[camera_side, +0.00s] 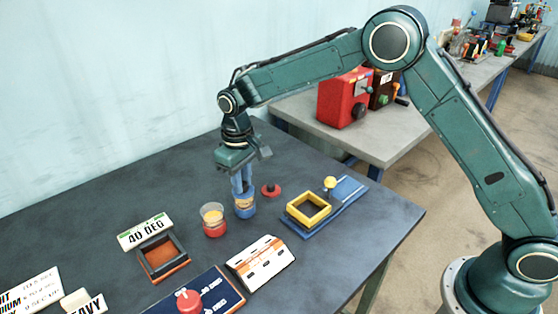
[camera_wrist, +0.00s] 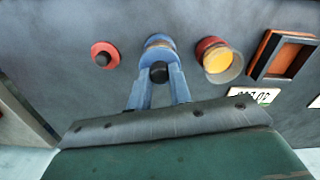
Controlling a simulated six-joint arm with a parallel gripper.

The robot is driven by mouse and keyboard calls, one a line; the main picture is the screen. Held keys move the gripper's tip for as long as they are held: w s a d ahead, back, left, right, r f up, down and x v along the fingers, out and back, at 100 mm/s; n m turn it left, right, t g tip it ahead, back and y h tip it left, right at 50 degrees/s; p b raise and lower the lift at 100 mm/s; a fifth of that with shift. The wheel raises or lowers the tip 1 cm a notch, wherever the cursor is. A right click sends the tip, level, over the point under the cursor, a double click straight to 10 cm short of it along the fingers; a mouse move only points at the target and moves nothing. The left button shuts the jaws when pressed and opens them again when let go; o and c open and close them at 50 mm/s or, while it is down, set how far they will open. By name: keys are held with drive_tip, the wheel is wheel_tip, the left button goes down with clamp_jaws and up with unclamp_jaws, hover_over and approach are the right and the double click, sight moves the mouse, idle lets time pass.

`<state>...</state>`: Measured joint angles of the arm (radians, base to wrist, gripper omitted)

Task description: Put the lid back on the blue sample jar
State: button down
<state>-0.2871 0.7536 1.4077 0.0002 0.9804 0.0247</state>
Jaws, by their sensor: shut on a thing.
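The blue sample jar (camera_side: 245,212) stands upright on the dark table, with a blue base and amber contents. My gripper (camera_side: 243,187) is directly above it, pointing down, with its blue fingers shut on the black knob of the blue lid (camera_wrist: 160,57). The fingertips (camera_wrist: 159,75) close around that knob in the wrist view. The lid is over the jar's mouth, very near its rim. I cannot tell whether it touches the rim. The jar (camera_wrist: 158,39) is partly hidden behind the lid in the wrist view.
An open red jar (camera_side: 214,227) with yellow contents stands close on the left. A red lid (camera_side: 271,190) lies at the right. A yellow frame (camera_side: 290,211) on a blue base is farther right. A dark square frame (camera_side: 182,262) and a white panel (camera_side: 260,263) are nearer the front.

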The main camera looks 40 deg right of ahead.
idle(0.3)
drive_tip(key=c, duration=0.7)
unclamp_jaws()
drive_tip(key=shift+r, duration=0.1)
drive_tip(key=shift+r, duration=3.4)
clamp_jaws()
